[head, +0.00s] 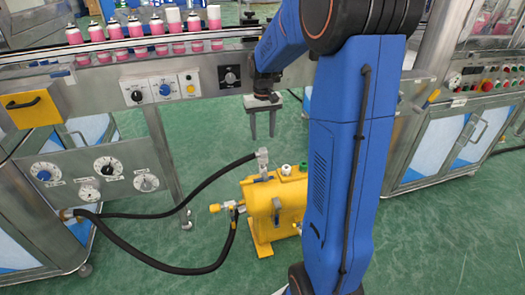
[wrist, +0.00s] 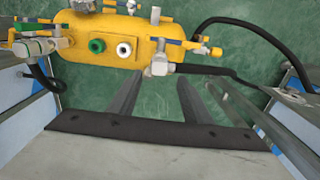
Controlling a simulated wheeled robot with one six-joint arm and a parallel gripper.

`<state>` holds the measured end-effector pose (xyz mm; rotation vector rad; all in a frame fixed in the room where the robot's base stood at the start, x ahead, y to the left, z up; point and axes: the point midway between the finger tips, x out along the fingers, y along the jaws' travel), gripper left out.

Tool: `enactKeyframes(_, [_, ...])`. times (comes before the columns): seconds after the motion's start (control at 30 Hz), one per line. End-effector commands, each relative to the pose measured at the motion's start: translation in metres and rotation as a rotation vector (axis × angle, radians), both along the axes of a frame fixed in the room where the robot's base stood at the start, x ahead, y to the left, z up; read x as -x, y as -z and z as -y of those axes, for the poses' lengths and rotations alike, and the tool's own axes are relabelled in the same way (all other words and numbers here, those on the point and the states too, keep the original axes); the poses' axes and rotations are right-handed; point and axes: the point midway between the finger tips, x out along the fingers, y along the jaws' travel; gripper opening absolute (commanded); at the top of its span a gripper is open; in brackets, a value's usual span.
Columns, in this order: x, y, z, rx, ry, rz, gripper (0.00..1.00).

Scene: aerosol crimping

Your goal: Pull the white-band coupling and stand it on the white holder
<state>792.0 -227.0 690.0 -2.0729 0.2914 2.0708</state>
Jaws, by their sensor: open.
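The yellow tank (head: 263,208) stands on the floor and shows at the top of the wrist view (wrist: 75,50). Its white ring-shaped holder (wrist: 123,50) faces up, next to a green one (wrist: 96,46); nothing is seen standing on the white one. A pale grey coupling with a black hose (head: 262,159) stands upright at the tank's left end; it also shows in the wrist view (wrist: 159,66). I cannot make out a white band on it. My gripper (head: 262,135) points down, open and empty, apart from the coupling and behind it in the head view.
More fittings sit at the tank's other end (wrist: 45,46). A yellow valve fitting (head: 214,208) with a hose sticks out left. Black hoses run to the panel (head: 105,170). A conveyor with pink cans (head: 115,52) stands behind. Green floor is open around the tank.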

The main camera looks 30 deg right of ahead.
Motion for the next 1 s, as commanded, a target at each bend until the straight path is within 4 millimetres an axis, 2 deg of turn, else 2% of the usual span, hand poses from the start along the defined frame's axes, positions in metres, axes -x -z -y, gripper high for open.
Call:
enactKeyframes(0.47, [-0.001,0.004,0.001,-0.001,0.001,-0.002,0.45])
enactKeyframes(0.67, [-0.001,0.021,0.001,-0.001,0.001,-0.003,0.45])
enactKeyframes(1.0, [0.0,0.062,0.001,-0.001,0.001,-0.004,0.45])
